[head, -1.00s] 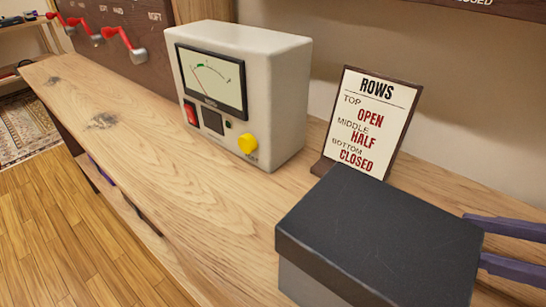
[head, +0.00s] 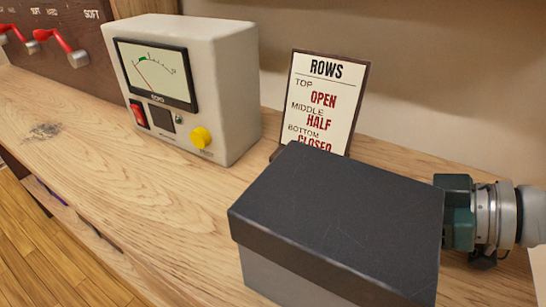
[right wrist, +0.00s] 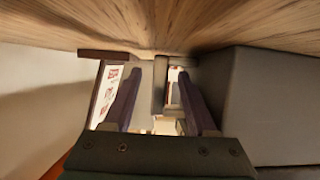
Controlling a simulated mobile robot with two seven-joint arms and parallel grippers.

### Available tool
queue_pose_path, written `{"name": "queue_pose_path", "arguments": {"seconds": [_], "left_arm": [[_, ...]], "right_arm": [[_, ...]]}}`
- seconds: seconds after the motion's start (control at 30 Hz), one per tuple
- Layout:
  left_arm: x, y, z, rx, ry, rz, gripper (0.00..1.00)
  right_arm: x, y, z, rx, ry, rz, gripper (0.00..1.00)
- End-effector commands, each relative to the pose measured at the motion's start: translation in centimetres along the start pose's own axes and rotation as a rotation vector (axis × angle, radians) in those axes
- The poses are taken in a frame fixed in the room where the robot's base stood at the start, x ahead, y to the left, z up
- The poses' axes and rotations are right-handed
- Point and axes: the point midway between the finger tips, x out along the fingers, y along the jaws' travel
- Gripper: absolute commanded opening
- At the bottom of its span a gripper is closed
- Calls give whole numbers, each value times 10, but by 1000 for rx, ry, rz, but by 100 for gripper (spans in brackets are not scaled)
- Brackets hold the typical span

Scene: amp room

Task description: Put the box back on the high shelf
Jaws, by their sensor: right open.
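The box (head: 335,220), grey with a dark lid, sits closed on the wooden counter in the front of the head view. It also shows in the right wrist view (right wrist: 262,100), at the right beside my fingers. My right gripper (right wrist: 158,85) is open, with two purple fingers and nothing held between them. In the head view its green body (head: 457,215) is at the box's right side, and its fingers are hidden behind the box. The wrist view shows both fingers alongside the box, not around it. My left gripper is not in view. I cannot make out the high shelf.
A ROWS sign (head: 322,100) stands just behind the box. A beige meter (head: 190,85) with a yellow knob stands to its left. A panel with red levers (head: 60,38) is at the far left. The counter (head: 150,200) left of the box is clear.

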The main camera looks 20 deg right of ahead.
Motion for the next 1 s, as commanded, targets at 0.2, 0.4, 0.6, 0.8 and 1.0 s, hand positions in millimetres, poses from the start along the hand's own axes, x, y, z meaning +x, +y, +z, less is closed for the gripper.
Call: {"name": "queue_pose_path", "arguments": {"seconds": [0.2,0.4,0.6,0.8,1.0], "left_arm": [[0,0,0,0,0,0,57],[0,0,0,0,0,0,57],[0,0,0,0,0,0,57],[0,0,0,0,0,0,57],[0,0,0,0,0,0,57]], "right_arm": [[0,0,0,0,0,0,48],[-1,0,0,0,0,0,26],[-1,0,0,0,0,0,4],[-1,0,0,0,0,0,0],[-1,0,0,0,0,0,0]]}}
